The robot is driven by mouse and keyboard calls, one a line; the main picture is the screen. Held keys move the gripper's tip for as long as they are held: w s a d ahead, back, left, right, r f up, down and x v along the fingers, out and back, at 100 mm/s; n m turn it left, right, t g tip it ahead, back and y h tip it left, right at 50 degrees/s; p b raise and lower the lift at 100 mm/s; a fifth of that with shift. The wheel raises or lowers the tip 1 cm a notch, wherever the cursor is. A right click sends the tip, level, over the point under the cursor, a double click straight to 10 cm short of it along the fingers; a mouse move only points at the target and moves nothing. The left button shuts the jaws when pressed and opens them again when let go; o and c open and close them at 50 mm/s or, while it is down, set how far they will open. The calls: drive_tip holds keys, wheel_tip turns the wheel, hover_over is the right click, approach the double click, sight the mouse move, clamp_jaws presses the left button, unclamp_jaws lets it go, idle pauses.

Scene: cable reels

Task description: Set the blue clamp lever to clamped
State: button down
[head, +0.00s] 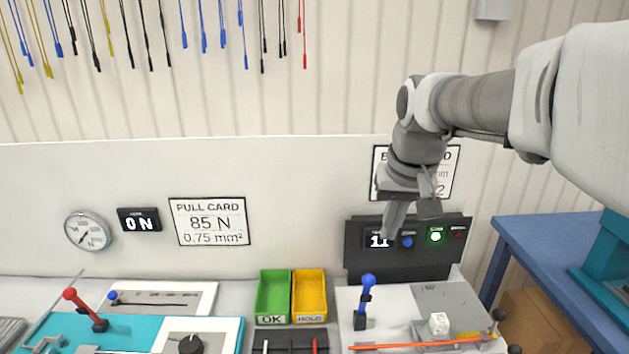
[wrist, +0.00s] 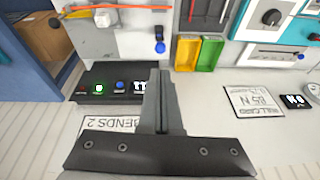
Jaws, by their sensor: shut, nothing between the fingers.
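The blue clamp lever (head: 368,291) stands nearly upright on the white machine at the lower right of the head view, its blue knob up and its base dark. In the wrist view its blue knob (wrist: 159,47) shows above my fingertips. My gripper (head: 390,237) is shut and empty. It hangs in front of the dark control panel (head: 370,263), above and to the right of the lever and apart from it. In the wrist view my closed fingers (wrist: 159,74) cover part of the panel. Whether the lever is clamped I cannot tell.
The panel has a partly hidden display, a blue button (head: 407,242) and a lit green lamp (head: 435,236). A green bin (head: 273,294) and a yellow bin (head: 309,297) stand left of the lever. A red lever (head: 70,295) is farther left. An orange cable (head: 410,346) lies in front.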

drive_tip(key=w+f+g, duration=0.1)
drive_tip(key=w+f, duration=0.2)
drive_tip(key=w, duration=0.7)
drive_tip(key=shift+w+d+f, duration=0.2)
drive_tip(key=shift+w+f, duration=0.1)
drive_tip(key=shift+w, duration=0.1)
drive_tip(key=shift+s+a+f+p, duration=0.1)
drive_tip(key=shift+s+f+p, duration=0.15)
drive_tip(key=shift+f, duration=1.65)
drive_tip(key=shift+s+a+f+p, duration=0.15)
drive_tip(key=shift+s+f, duration=0.25)
drive_tip(key=shift+f, duration=1.5)
drive_tip(key=shift+s+a+f+p, duration=0.15)
drive_tip(key=shift+s+f, duration=0.15)
drive_tip(key=shift+f, duration=1.6)
drive_tip(key=shift+s+f+b, duration=0.1)
drive_tip(key=shift+b, duration=0.25)
